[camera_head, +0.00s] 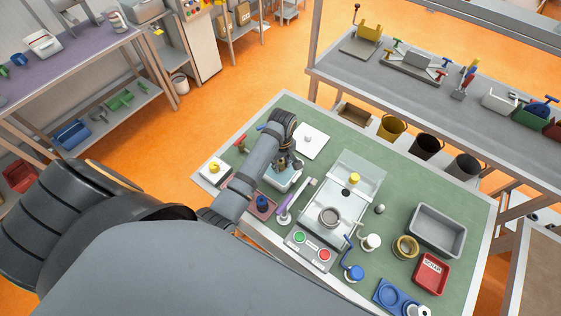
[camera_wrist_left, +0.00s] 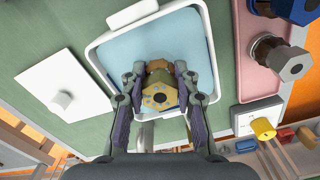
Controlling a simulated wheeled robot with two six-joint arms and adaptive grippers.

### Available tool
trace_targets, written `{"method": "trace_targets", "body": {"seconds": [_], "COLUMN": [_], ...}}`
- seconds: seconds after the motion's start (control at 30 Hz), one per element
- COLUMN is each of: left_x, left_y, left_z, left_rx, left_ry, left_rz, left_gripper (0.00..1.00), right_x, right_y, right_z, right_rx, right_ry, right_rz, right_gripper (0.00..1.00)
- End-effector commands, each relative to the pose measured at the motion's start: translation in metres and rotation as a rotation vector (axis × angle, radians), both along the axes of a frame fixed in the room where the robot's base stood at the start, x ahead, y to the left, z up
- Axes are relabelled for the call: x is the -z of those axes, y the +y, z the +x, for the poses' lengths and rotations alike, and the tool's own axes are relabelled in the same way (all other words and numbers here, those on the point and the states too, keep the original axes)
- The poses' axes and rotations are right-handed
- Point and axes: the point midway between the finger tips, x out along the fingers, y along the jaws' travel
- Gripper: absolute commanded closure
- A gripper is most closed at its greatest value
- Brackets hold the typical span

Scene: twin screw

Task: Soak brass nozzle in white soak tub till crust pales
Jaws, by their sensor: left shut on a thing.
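The white soak tub (camera_wrist_left: 108,76) fills the middle of the left wrist view and holds pale blue liquid. It also shows in the head view (camera_head: 291,188), partly behind my left arm. My left gripper (camera_wrist_left: 160,92) is shut on the brass nozzle (camera_wrist_left: 158,88), one finger on each side, over the inside of the tub. The nozzle has a tan, six-sided face with small holes and a brown part beyond it. I cannot tell whether it touches the liquid. In the head view my left gripper (camera_head: 287,163) is at the tub and hides the nozzle. My right gripper is not in view.
A white lidded plate (camera_head: 311,141) lies behind the tub. A reddish tray (camera_head: 262,213) with a dark blue-topped part is in front. A clear-covered machine (camera_head: 350,195) with green and red buttons stands right. A grey bin (camera_head: 437,230) is farther right.

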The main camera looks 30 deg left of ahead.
Motion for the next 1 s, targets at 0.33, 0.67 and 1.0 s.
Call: {"method": "trace_targets", "body": {"seconds": [0.33, 0.67, 1.0], "left_x": [-0.025, -0.049, -0.068], "left_y": [0.000, 0.000, 0.000], "left_z": [0.000, 0.001, 0.000], "left_rx": [0.000, 0.000, 0.000], "left_ry": [-0.001, -0.002, -0.001], "left_rz": [0.000, 0.000, 0.000], "left_gripper": [1.00, 1.00, 1.00], "right_x": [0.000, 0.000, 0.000], "right_y": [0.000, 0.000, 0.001], "right_z": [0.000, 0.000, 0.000], "right_rx": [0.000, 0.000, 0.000], "right_ry": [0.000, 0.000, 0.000], "right_rz": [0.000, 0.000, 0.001], "right_gripper": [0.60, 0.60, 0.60]}}
